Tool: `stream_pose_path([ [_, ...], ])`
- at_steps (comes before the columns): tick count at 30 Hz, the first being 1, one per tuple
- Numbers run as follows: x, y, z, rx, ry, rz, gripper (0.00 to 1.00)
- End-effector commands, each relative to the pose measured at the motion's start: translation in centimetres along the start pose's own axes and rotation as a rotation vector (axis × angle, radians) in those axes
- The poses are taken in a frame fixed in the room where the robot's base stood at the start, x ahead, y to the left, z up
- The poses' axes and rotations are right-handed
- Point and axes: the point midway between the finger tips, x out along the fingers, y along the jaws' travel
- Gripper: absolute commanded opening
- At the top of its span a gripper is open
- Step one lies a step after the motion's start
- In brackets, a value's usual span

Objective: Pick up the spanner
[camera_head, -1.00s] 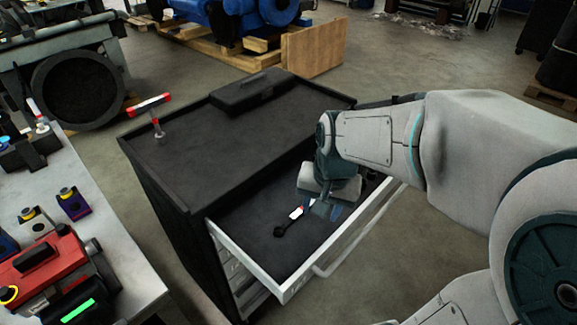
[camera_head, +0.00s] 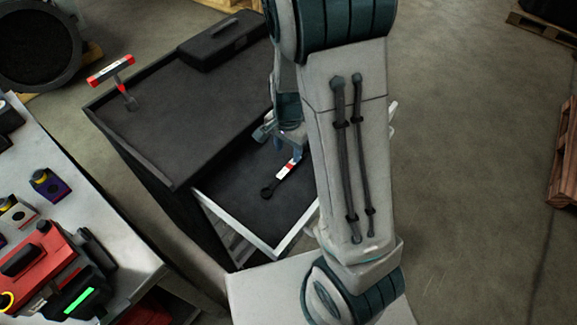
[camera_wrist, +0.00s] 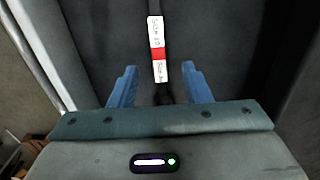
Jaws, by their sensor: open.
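The spanner (camera_head: 267,191) is dark, with a white and red label on its handle, and lies in the open drawer (camera_head: 236,229) of the black cabinet. My gripper (camera_head: 287,146) is open and empty above the handle end of the spanner, pointing down. In the wrist view, the spanner's labelled handle (camera_wrist: 157,48) runs lengthwise between the lines of my two blue fingers (camera_wrist: 160,88), with a finger to either side. The gap in height between fingers and handle is hard to judge. My arm hides the right part of the drawer.
The cabinet top (camera_head: 180,120) carries a black case (camera_head: 225,40) and a red-and-white T-handled tool (camera_head: 112,75). A workbench (camera_head: 125,235) at the left holds a red box (camera_head: 38,262) and small parts. The floor at the right is clear up to a pallet (camera_head: 563,165).

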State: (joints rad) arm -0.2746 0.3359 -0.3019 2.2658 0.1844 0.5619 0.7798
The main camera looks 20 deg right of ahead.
Motion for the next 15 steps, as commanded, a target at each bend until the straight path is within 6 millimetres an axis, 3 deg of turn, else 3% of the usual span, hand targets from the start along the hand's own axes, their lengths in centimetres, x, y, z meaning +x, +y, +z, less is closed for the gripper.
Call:
stream_pose_path([
  [8, 1.8, 0.1, 0.1, -0.003, -0.002, 0.002, 0.44],
  [15, 4.5, 0.3, -0.1, -0.003, -0.003, 0.004, 0.44],
])
